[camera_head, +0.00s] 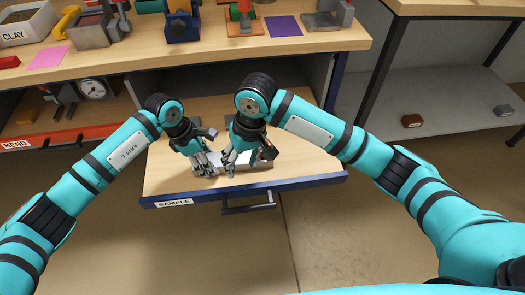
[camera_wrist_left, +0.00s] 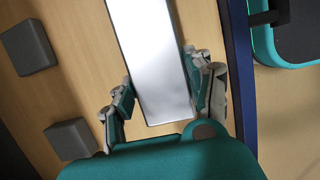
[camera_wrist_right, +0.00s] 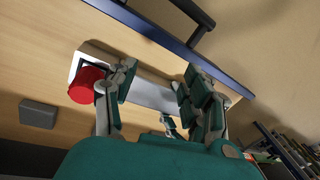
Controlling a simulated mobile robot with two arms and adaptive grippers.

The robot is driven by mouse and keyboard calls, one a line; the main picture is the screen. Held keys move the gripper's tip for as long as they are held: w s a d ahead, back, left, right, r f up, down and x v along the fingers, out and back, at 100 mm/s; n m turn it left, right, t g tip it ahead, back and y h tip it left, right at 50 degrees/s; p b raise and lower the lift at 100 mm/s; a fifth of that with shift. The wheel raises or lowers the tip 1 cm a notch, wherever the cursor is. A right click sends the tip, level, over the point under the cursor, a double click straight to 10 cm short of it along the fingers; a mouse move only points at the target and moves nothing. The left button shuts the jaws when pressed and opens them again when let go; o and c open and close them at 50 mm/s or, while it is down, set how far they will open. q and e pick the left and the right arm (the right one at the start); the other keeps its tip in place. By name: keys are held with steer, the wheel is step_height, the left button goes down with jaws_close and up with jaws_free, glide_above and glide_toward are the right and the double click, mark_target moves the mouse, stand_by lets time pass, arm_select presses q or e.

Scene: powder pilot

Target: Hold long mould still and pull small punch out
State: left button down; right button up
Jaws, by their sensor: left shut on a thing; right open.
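The long mould (camera_head: 262,165) is a pale metal bar lying in the open drawer. In the left wrist view the mould (camera_wrist_left: 150,45) runs between the fingers of my left gripper (camera_wrist_left: 165,100), which is shut on it. My right gripper (camera_head: 232,160) is open over the mould, right of the left gripper. In the right wrist view its fingers (camera_wrist_right: 160,85) are apart above the bar. A red round knob (camera_wrist_right: 87,85), apparently the small punch's head, stands at the mould's end, just outside one right finger. The punch's lower part is hidden.
The drawer (camera_head: 180,187) is labelled SAMPLE and has a handle (camera_head: 248,208) in front. Grey blocks (camera_wrist_left: 28,47) (camera_wrist_left: 70,140) lie on its floor. The bench top (camera_head: 140,52) overhangs the drawer's back. Bare drawer floor (camera_head: 305,160) shows at the right.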

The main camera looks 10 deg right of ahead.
steer(key=w+d+r+m+h, duration=0.1)
steer(key=w+d+r, duration=0.2)
steer(key=w+d+r+m+h, duration=0.1)
steer(key=w+d+r+m, duration=0.1)
steer(key=w+d+r, duration=0.1)
steer(key=shift+w+r, duration=0.2)
steer(key=shift+d, duration=0.1)
steer(key=shift+f, duration=4.35)
jaws_close()
